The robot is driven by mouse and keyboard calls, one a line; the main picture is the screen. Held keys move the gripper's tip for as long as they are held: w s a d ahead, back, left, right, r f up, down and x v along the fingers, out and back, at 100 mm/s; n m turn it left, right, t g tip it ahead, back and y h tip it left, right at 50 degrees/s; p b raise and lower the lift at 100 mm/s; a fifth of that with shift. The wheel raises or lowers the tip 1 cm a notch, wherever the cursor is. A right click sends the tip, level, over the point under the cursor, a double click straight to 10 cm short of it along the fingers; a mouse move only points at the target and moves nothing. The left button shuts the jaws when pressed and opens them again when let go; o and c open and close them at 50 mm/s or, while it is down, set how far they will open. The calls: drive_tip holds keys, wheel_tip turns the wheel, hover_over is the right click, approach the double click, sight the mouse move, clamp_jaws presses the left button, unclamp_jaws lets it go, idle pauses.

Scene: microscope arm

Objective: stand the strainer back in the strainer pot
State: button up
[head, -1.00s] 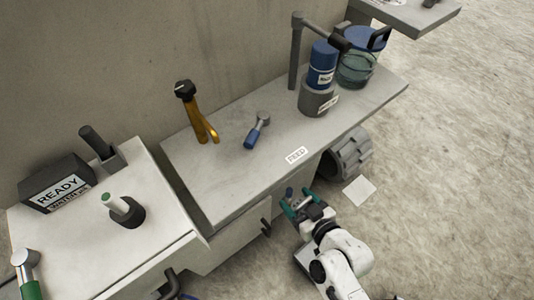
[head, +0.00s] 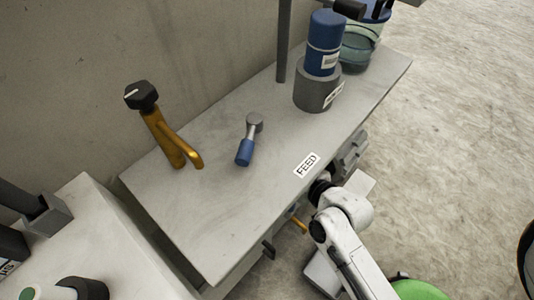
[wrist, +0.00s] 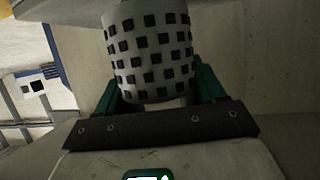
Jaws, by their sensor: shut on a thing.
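In the wrist view a pale cylinder with rows of dark square holes, which looks like the strainer (wrist: 148,50), is between the teal fingers of my gripper (wrist: 156,88). The fingers are shut on it, one at each side, and its lower end is close to the dark gripper plate. My gripper and the strainer do not show in the head view, where my wrist is low by the bench's front edge. I cannot tell which vessel is the strainer pot. A dark grey pot (head: 317,96) on the bench holds a blue canister (head: 323,45).
The grey bench (head: 215,210) has a FEED label (head: 306,164), a blue-handled tool (head: 247,140) and an orange lever with a black knob (head: 170,135). A glassy green jar (head: 357,50) stands behind the pot. The bench's front middle is clear.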

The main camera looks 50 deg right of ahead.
drive_tip(key=w, duration=0.3)
drive_tip(key=w+d+b, duration=0.1)
drive_tip(key=w, duration=0.2)
drive_tip(key=w+d, duration=0.1)
drive_tip(key=w, duration=0.3)
wheel_tip(320, 180, down, 4)
drive_tip(key=shift+r+b, duration=0.15)
drive_tip(key=shift+b, duration=0.9)
drive_tip(key=shift+r, duration=0.1)
drive_tip(key=o, duration=1.2)
drive_tip(key=shift+s, duration=0.15)
drive_tip(key=p+v, duration=0.2)
drive_tip(key=v, duration=1)
drive_tip(key=shift+r+p, duration=0.15)
drive_tip(key=shift+p, duration=0.2)
